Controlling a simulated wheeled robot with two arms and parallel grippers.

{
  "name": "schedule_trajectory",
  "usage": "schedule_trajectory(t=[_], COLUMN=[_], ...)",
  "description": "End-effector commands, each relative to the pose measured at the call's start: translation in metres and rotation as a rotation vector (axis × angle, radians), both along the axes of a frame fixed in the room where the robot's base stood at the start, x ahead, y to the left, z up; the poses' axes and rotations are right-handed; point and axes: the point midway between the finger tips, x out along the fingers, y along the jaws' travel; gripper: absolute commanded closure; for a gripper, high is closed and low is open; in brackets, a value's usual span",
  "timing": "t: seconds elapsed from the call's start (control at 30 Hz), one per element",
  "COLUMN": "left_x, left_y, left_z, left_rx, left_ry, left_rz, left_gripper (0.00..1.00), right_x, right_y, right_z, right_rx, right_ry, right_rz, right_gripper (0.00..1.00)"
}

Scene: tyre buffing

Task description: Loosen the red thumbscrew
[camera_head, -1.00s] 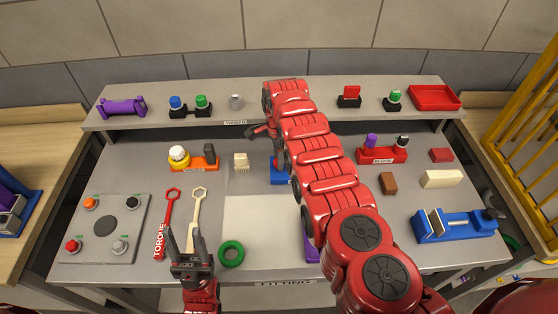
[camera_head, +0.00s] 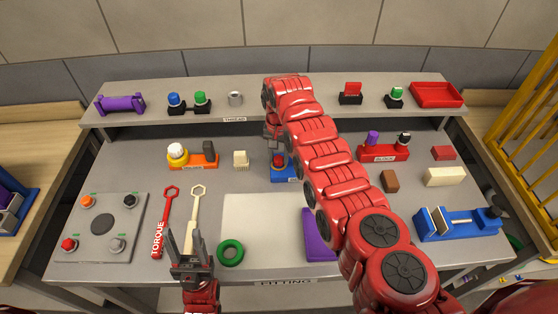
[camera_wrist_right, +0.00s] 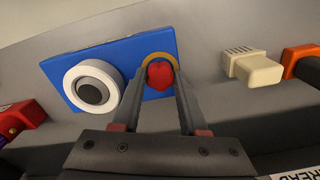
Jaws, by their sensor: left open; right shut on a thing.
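The red thumbscrew (camera_wrist_right: 160,75) sits on a blue block (camera_wrist_right: 131,48) with a yellow ring around its base. It also shows in the head view (camera_head: 278,160), partly covered by my right arm. My right gripper (camera_wrist_right: 161,82) is shut on the thumbscrew, one finger on each side of it. A white knob with a dark centre (camera_wrist_right: 92,91) is on the same blue block. My left gripper (camera_head: 190,245) is open and empty, low over the front of the table beside the green ring (camera_head: 230,253).
A red torque wrench (camera_head: 165,222) and a cream wrench (camera_head: 195,220) lie left of the pale mat (camera_head: 258,215). A cream block (camera_head: 241,159) and an orange fixture (camera_head: 205,160) stand left of the blue block. A purple piece (camera_head: 318,235) lies right of the mat.

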Motion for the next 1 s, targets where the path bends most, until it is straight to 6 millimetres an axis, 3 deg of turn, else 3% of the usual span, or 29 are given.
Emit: schedule_trajectory(t=[0.07,0.1,0.2,0.57,1.0], left_x=[0.0,0.0,0.0,0.0,0.0], left_y=[0.0,0.0,0.0,0.0,0.0], left_z=[-0.008,-0.005,-0.004,-0.002,0.001], left_rx=[0.0,0.0,0.0,0.0,0.0], left_ry=[0.0,0.0,0.0,0.0,0.0], left_rz=[0.0,0.0,0.0,0.0,0.0], left_gripper=[0.5,0.5,0.5,0.5,0.5], right_x=[0.0,0.0,0.0,0.0,0.001], right_y=[0.001,0.001,0.001,0.001,0.0], right_z=[-0.003,-0.001,0.0,0.004,0.056], right_rx=[0.002,0.001,0.001,0.001,0.0], right_ry=[-0.001,0.0,0.001,-0.001,-0.002], right_rz=[0.091,0.091,0.088,0.085,0.083], right_gripper=[1.0,0.52,0.37,0.37,0.37])
